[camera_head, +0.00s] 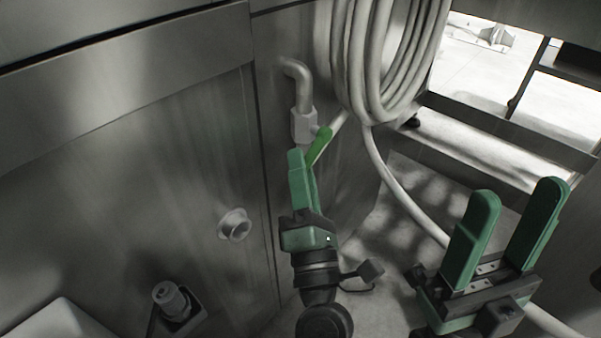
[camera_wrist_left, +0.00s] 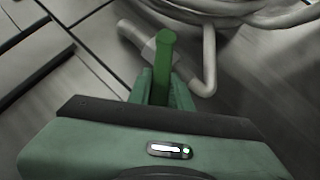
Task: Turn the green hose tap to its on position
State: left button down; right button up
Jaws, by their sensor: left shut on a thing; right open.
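The green hose tap handle (camera_head: 320,146) sticks up at a slant from the white valve body (camera_head: 304,125), below a bent pipe on the steel wall. My left gripper (camera_head: 304,166) is shut on the lower part of the handle, and its fingers hide that part. In the left wrist view the handle (camera_wrist_left: 164,65) rises from between the finger tips, with the pale pipe and valve (camera_wrist_left: 150,42) behind it. My right gripper (camera_head: 506,232) is open and empty at the lower right, well apart from the tap.
A coiled white hose (camera_head: 385,60) hangs right of the tap, and one length runs down behind my right gripper. A round fitting (camera_head: 235,225) sticks out of the steel panel at left. Dark frame bars (camera_head: 510,130) stand at upper right.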

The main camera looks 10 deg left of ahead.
dwell(0.5)
pick_arm(q)
jog(key=c, duration=1.3)
grip_release()
jog(key=shift+d, duration=0.1)
jog(key=shift+v, duration=3.9)
